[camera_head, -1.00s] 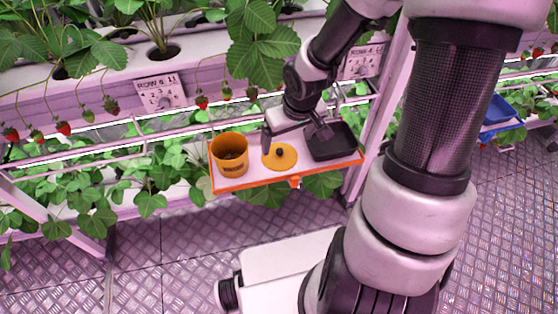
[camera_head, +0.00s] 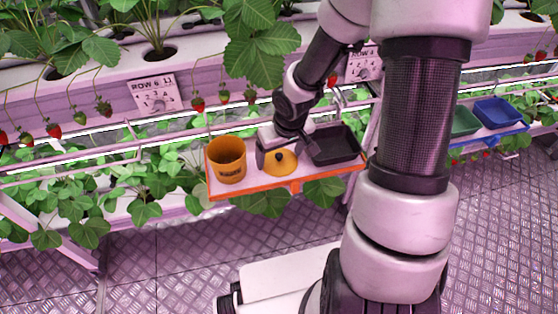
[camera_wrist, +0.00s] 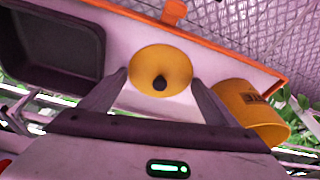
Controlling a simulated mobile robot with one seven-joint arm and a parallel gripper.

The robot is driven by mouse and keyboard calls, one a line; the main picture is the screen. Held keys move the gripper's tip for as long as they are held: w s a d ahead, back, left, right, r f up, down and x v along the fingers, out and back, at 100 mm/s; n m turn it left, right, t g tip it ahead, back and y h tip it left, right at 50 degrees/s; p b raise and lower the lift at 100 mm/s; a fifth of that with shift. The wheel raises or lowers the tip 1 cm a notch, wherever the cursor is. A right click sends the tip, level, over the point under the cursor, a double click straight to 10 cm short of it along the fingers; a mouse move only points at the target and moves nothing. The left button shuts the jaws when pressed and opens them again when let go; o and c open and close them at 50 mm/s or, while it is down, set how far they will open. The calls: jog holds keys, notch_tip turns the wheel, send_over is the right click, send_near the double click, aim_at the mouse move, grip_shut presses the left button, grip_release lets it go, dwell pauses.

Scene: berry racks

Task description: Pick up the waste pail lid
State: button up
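The waste pail lid is a flat yellow-orange disc with a dark knob (camera_head: 281,163). It lies on the white shelf board with an orange edge (camera_head: 236,191), between the pail and a black tray. The yellow waste pail (camera_head: 228,162) stands upright and open at the left end of the board. My gripper (camera_head: 277,156) is low over the lid. In the wrist view the lid (camera_wrist: 163,65) sits beyond and between the fingertips of my gripper (camera_wrist: 160,80). The fingers are wide apart, one on each side of the knob, and hold nothing. Their height above the lid is hard to judge.
The black tray (camera_head: 335,158) stands close to the right of the lid; the pail (camera_wrist: 262,118) is close to the other finger in the wrist view. Strawberry leaves and hanging berries (camera_head: 197,104) are above and behind. Blue (camera_head: 498,112) and green trays stand farther right.

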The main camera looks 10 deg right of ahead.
jog(key=c, duration=1.1)
jog(key=shift+s+f, duration=0.1)
jog(key=shift+s, duration=0.1)
jog(key=shift+c, duration=1.2)
